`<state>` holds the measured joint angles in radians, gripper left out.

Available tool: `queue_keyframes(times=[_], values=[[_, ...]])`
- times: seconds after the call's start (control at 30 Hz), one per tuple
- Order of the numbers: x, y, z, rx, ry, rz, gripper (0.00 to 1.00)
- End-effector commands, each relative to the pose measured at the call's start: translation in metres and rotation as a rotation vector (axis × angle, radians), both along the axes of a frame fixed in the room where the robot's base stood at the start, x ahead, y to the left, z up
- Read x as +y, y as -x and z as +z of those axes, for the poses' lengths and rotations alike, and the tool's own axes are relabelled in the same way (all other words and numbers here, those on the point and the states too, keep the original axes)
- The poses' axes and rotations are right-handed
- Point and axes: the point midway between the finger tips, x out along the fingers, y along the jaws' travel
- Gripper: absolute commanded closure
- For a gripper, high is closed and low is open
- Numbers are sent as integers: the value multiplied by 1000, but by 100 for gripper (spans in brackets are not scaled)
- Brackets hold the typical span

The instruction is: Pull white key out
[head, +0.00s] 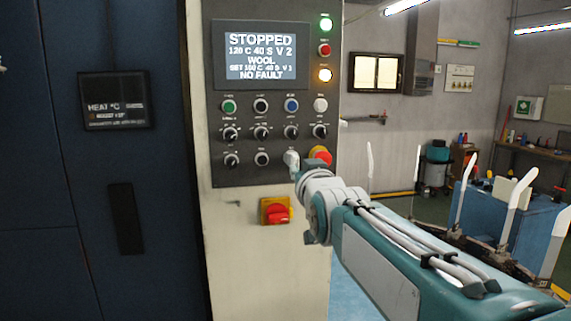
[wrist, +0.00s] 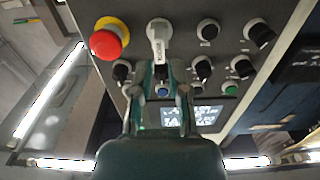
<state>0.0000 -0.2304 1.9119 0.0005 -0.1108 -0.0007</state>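The white key (head: 291,158) sits in the bottom row of the dark control panel, left of the red emergency stop button. In the wrist view, where the panel appears upside down, the white key (wrist: 159,36) is upright in the picture, with dark lettering on its shaft. My gripper (wrist: 161,68) faces the panel at the key's near end. Its two fingers are apart, with a gap showing a blue button behind. I cannot tell whether the fingertips touch the key. In the head view my gripper (head: 298,173) is small and partly hidden by my arm.
The red emergency stop button (head: 320,155) on its yellow base is close beside the key; it also shows in the wrist view (wrist: 107,41). Black knobs (head: 261,132) surround the key. A red-and-yellow switch (head: 275,211) is below. The display (head: 261,54) reads STOPPED.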

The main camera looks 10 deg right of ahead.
Motion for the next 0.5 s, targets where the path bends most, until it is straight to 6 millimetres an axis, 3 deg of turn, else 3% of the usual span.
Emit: queue_keyframes(times=[0.5], values=[[0, -3, 0, 1, 0, 0, 79]])
